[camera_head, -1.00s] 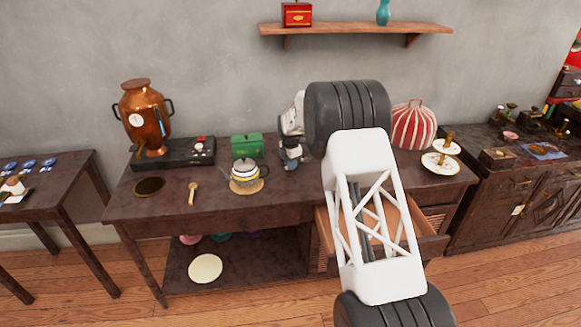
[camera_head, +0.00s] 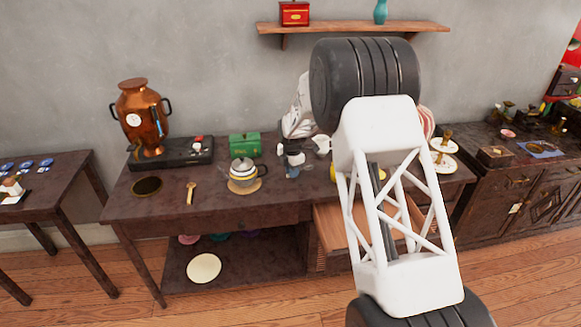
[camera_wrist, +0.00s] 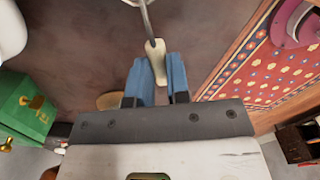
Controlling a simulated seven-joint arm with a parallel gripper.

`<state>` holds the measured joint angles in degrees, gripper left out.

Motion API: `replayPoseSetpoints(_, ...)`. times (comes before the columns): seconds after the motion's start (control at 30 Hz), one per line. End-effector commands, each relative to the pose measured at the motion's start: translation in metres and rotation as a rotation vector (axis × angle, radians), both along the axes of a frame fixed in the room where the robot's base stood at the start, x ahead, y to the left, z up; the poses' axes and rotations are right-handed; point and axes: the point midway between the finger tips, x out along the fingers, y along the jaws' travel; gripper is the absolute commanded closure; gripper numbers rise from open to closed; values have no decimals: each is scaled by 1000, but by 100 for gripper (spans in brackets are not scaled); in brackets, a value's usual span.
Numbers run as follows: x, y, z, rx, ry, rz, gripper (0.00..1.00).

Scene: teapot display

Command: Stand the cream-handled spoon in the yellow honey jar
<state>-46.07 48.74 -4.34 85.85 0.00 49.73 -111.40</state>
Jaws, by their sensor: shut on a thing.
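My gripper (camera_wrist: 158,62) has blue fingers shut on the cream handle of the spoon (camera_wrist: 154,66). The spoon's metal shank runs away from the fingertips to a bowl end cut off by the top edge of the wrist view. In the head view my gripper (camera_head: 292,170) is over the middle of the dark table, right of the teapot; the spoon is too small to make out there. A patch of yellow (camera_head: 334,173) shows beside my arm, probably the honey jar, mostly hidden behind the arm. No jar is clear in the wrist view.
The striped teapot (camera_head: 243,172) stands on a round mat left of my gripper. A green tin (camera_head: 245,145) is behind it, and a white cup (camera_head: 322,145) is right of the gripper. A drawer (camera_head: 340,232) is open below. A golden scoop (camera_head: 191,192) lies left.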

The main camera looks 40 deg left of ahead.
Motion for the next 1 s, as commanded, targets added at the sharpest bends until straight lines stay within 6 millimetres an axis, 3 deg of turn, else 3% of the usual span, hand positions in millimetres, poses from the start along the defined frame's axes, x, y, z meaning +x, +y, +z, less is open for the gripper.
replayPoseSetpoints(0.5, -40, -41, 5, -1, 0, 0, 100)
replayPoseSetpoints(1.0, -47, -48, 6, -1, 0, 0, 100)
